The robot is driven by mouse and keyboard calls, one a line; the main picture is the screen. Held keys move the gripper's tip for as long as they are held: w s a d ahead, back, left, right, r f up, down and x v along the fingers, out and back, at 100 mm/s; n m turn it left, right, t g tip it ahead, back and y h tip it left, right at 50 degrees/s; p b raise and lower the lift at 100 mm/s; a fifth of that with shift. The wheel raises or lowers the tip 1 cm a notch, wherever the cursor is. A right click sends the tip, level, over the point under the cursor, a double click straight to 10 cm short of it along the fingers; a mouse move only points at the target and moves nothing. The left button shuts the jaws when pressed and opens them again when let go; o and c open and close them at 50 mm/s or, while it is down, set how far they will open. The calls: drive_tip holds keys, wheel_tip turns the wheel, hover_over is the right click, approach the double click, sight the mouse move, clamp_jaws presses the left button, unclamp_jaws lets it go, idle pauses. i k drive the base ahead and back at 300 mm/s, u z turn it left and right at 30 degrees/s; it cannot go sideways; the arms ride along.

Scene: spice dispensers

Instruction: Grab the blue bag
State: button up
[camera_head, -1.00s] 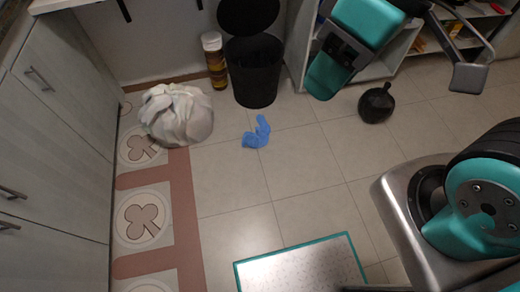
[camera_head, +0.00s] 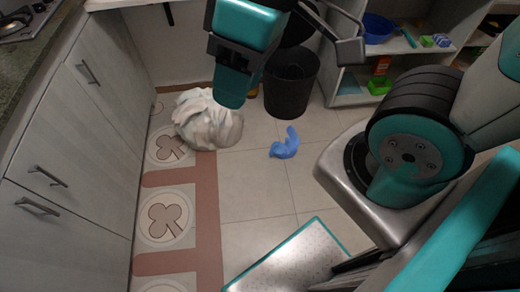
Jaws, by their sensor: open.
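The blue bag (camera_head: 285,143) is a small crumpled blue piece lying on the tiled floor, in front of the black bin. My gripper (camera_head: 335,45) is at the top of the view, above and beyond the bag in the picture and apart from it. One grey finger shows clearly; the other is hidden behind my teal wrist. The gripper is open and nothing shows in it.
A large whitish bag (camera_head: 208,120) lies left of the blue bag, partly behind my wrist. A black bin (camera_head: 290,90) stands behind. Cabinets (camera_head: 75,130) line the left, shelves (camera_head: 345,90) the back right. Floor around the blue bag is clear.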

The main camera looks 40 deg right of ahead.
sight(287, 151)
drive_tip(key=u, duration=0.2)
drive_tip(key=i, duration=0.75)
drive_tip(key=z, duration=0.75)
drive_tip(key=i, duration=0.45)
drive_tip(key=z, duration=0.45)
